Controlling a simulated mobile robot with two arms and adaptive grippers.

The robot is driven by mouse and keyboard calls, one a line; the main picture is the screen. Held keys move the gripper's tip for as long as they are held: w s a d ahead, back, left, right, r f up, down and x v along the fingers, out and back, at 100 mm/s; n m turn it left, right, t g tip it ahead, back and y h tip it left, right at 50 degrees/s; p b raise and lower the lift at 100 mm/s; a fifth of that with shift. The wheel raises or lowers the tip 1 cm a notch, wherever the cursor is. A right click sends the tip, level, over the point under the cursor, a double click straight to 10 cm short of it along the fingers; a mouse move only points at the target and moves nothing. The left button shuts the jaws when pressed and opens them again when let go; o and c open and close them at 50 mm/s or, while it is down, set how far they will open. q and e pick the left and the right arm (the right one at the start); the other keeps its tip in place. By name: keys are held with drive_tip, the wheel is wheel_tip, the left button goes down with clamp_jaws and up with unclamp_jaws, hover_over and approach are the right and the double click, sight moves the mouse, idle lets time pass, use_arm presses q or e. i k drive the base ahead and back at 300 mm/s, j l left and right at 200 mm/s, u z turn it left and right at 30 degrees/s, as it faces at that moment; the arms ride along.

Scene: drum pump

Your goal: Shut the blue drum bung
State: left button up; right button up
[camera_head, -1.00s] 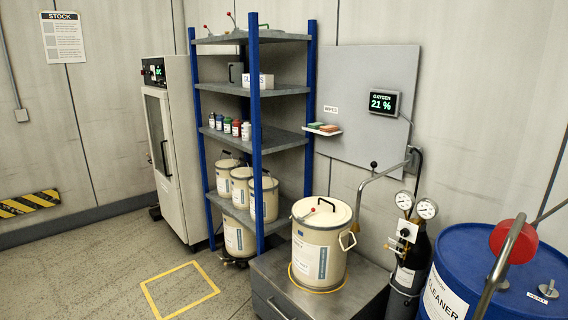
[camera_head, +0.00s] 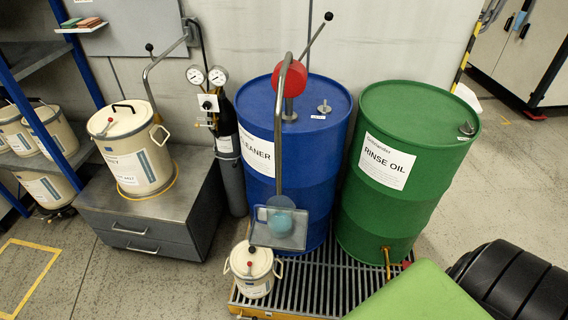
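The blue drum (camera_head: 258,118), labelled CLEANER, stands upright on a slatted grate. A small grey wing-shaped bung (camera_head: 324,107) is on the right of its top, with a little white tag (camera_head: 318,117) beside it. I cannot tell from here whether the bung is seated or loose. A red-headed pump (camera_head: 290,84) stands on the drum top left of the bung. Its bent grey spout hangs down the drum's front, above a small cream pail (camera_head: 252,270).
A green drum (camera_head: 415,125) labelled RINSE OIL stands close on the right. A gas cylinder with gauges (camera_head: 226,150) and a cream container (camera_head: 130,155) on a grey cabinet (camera_head: 150,220) are on the left.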

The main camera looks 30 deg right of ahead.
sight(324, 109)
drive_tip(key=z, duration=0.95)
